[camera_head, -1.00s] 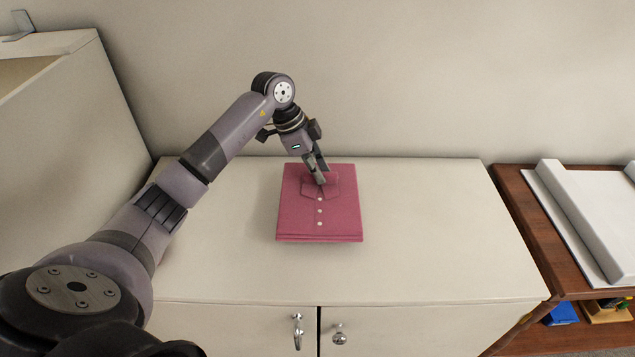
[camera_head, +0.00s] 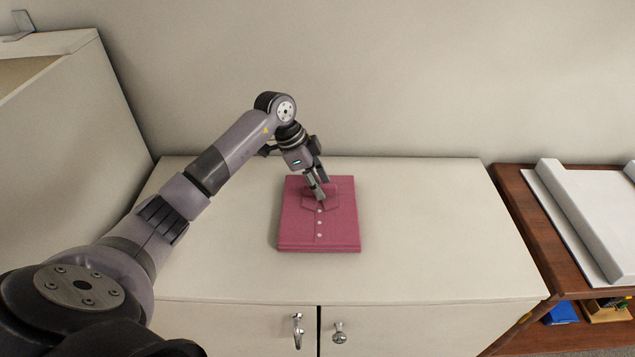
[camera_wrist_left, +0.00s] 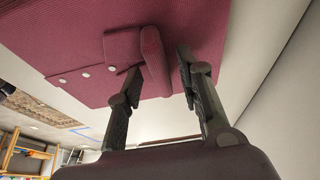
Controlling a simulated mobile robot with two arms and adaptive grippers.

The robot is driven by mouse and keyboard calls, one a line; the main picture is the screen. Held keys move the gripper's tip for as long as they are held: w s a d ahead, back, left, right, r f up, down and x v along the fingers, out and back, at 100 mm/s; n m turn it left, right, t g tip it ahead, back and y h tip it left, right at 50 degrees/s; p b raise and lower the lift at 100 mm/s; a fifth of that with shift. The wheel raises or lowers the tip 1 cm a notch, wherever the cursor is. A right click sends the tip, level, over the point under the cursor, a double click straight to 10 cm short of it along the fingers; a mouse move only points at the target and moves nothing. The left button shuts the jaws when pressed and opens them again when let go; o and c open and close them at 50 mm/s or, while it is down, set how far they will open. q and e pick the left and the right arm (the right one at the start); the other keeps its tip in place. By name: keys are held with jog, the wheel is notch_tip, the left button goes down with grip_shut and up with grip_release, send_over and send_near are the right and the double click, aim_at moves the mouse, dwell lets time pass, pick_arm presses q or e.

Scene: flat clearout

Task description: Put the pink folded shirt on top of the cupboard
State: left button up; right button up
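The pink folded shirt (camera_head: 338,226), with a collar and a row of buttons, lies flat at the middle of the cupboard's white top (camera_head: 430,235). Whether it rests on the top or hangs just above it is hard to tell. My left gripper (camera_head: 320,194) is at its collar end. The fingertips are partly hidden by the cloth. My right gripper is not in view.
A taller pale cabinet (camera_head: 65,130) stands at the left. A brown wooden shelf unit (camera_head: 525,215) with a white object (camera_head: 590,205) on it stands at the right. The cupboard top is clear on both sides of the shirt. A wall closes off the back.

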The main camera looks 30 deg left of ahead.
pick_arm(q)
jog(key=v, duration=1.2)
jog(key=shift+b, duration=0.3)
